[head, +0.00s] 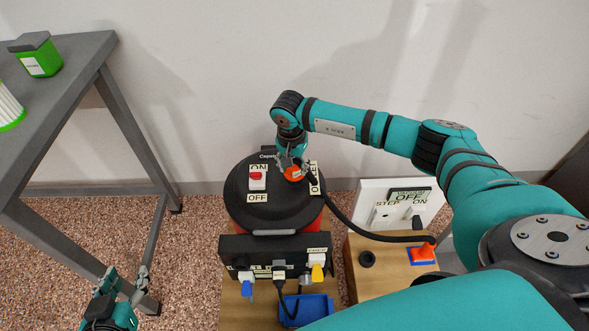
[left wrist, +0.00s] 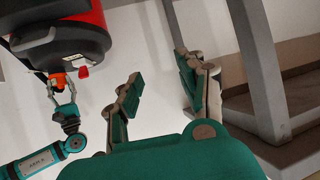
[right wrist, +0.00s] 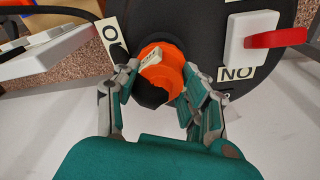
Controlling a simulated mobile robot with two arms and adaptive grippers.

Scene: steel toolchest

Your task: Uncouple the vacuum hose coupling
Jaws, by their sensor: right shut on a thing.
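The vacuum (head: 268,212) is a round black-topped machine with a red body, in the middle of the head view. The orange hose coupling (right wrist: 162,69) sits on its lid, with a black part at its near end. In the head view the coupling (head: 295,173) is partly hidden by my right gripper (head: 291,163). My right gripper (right wrist: 155,98) is shut on the coupling, a finger on each side. My left gripper (head: 122,287) is open and empty at the lower left, away from the vacuum. Its spread fingers also show in the left wrist view (left wrist: 155,78).
A red switch (head: 257,177) with ON and OFF labels is on the lid. A black hose (head: 350,228) curves right to a wooden box with an orange-and-blue piece (head: 423,254). A plug panel (head: 275,252) and blue tray (head: 307,309) stand in front. A grey table (head: 72,75) is left.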

